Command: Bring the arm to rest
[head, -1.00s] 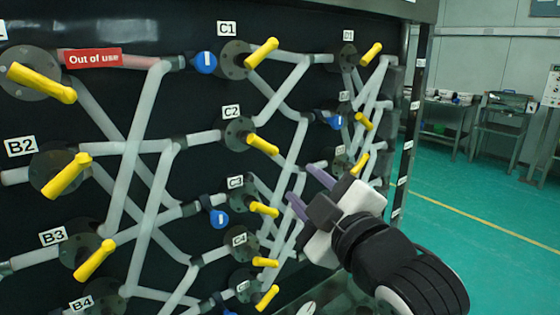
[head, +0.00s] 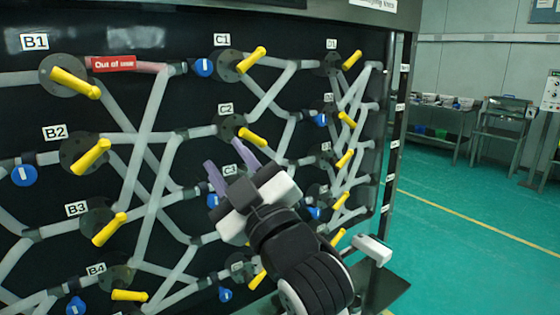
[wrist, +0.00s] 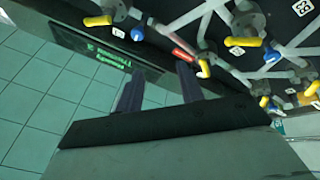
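My gripper (head: 226,160) is in front of the pipe panel (head: 115,200) in the head view, over the area near the C3 label. Its two purple fingers stand apart with nothing between them. In the wrist view the fingers (wrist: 158,78) are also spread and empty, with floor and the panel beyond them. My black and white arm reaches up from the lower right and hides part of the C column. I cannot tell from these views how far the fingertips are from the panel.
The panel carries white pipes, yellow handles such as the one at B2 (head: 91,157), and blue tags (head: 203,68). A red "Out of use" sign (head: 113,64) sits at the top left. Right of the panel is open green floor (head: 470,230), with a bench (head: 440,125) behind.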

